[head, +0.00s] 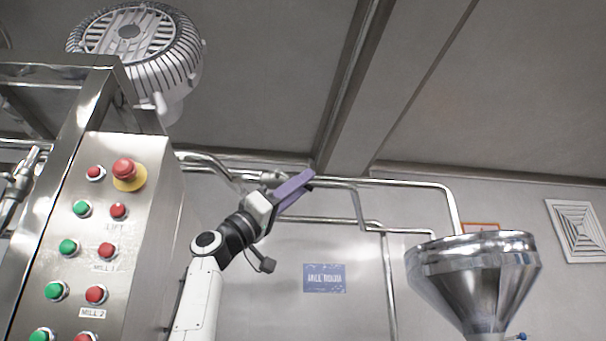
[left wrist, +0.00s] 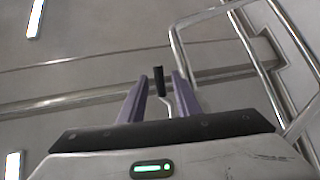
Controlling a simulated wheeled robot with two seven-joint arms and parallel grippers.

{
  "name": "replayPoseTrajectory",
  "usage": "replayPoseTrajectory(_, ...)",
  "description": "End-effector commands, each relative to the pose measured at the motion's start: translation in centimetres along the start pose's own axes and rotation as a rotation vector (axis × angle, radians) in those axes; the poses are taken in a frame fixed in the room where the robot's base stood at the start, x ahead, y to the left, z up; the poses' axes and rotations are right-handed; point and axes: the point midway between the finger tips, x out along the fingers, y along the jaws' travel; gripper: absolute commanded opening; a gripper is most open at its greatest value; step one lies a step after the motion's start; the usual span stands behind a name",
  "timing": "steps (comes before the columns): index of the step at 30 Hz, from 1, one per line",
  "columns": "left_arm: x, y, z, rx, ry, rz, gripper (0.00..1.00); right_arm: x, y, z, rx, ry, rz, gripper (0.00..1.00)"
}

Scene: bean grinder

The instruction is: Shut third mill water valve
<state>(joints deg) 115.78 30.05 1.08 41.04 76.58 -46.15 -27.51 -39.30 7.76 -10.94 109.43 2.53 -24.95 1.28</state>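My left gripper (head: 306,178) reaches up in the head view, its purple fingers close to the pipes along the far wall. In the left wrist view, the left gripper (left wrist: 160,76) is open, with its two purple fingers apart. A black lever handle (left wrist: 159,82) on a thin bent metal stem shows in the gap between the fingers, near the tips. It looks like a valve handle; I cannot tell whether the fingers touch it. In the head view a metal fitting (head: 269,176) sits on the pipe just left of the fingers. My right gripper is not in view.
A steel control panel (head: 105,230) with red and green buttons stands at the left. A finned motor (head: 140,50) is above it. A steel funnel hopper (head: 475,275) is at the right. Pipes (head: 390,183) run along the wall, and also cross the left wrist view (left wrist: 255,60).

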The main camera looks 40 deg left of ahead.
Motion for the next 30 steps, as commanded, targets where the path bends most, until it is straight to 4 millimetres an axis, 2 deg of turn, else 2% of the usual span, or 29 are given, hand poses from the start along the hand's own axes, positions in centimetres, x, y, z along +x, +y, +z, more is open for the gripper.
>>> replayPoseTrajectory(3,1.01,0.03,-0.04,-0.001,-0.001,0.000,0.30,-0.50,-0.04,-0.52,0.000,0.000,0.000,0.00)
replayPoseTrajectory(12,1.10,-0.02,0.11,0.001,-0.001,-0.001,0.30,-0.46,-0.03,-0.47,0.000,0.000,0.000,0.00)
replayPoseTrajectory(18,1.09,-0.02,0.09,0.001,-0.001,-0.001,0.00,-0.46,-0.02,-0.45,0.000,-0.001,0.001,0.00)
replayPoseTrajectory(26,1.04,-0.02,0.01,0.002,-0.008,-0.001,0.00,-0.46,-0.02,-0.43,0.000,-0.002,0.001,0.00)
replayPoseTrajectory(30,0.53,-0.04,-0.23,0.019,-0.087,-0.005,0.00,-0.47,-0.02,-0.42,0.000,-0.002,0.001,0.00)
